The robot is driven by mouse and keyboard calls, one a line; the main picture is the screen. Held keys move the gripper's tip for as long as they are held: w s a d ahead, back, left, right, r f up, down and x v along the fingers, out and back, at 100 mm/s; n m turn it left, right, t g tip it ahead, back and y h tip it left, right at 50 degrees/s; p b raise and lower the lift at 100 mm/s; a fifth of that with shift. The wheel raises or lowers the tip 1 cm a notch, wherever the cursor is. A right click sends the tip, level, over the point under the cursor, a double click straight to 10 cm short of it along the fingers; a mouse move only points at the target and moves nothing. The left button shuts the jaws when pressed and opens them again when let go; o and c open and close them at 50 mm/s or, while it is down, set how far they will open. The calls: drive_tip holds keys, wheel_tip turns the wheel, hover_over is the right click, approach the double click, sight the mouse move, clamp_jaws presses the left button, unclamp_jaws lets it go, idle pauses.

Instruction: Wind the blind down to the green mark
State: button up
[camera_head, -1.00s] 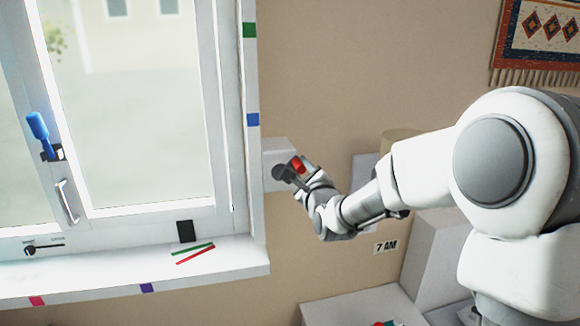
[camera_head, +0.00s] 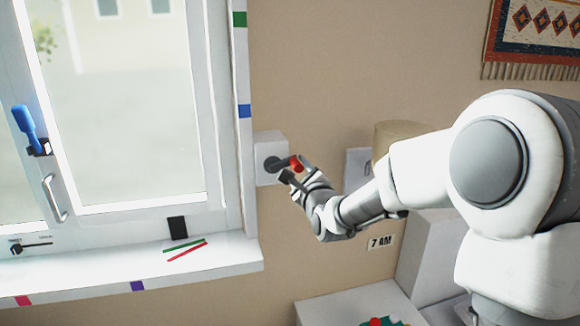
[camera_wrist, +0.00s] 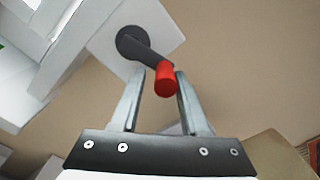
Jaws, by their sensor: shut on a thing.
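A white box (camera_head: 270,143) on the wall beside the window carries a dark crank (camera_head: 278,164) with a red knob (camera_head: 296,163). The crank arm points right from its hub. In the wrist view the red knob (camera_wrist: 166,80) sits between my two fingers, and the dark crank arm (camera_wrist: 147,53) runs up left to the hub. My gripper (camera_head: 291,171) is shut on the red knob. A green mark (camera_head: 239,19) is high on the right window frame. The blind itself is not visible in these views.
A blue mark (camera_head: 244,111) is lower on the frame. White boxes stand below my arm.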

drive_tip(key=shift+s+a+f, duration=0.1)
drive_tip(key=shift+a+f, duration=0.15)
drive_tip(key=shift+f, duration=0.05)
drive_tip(key=shift+c, duration=0.3)
drive_tip(key=shift+f+b, duration=0.9)
drive_tip(key=shift+b, duration=0.05)
drive_tip(key=shift+c, duration=0.7)
drive_tip(key=shift+r, duration=0.1)
drive_tip(key=shift+a+f+b, duration=0.2)
drive_tip(key=shift+f+b, duration=0.6)
drive_tip(key=shift+a+f, duration=0.1)
drive_tip(key=shift+f, duration=0.1)
drive_tip(key=shift+s+b, duration=0.1)
drive_tip(key=shift+b, duration=0.2)
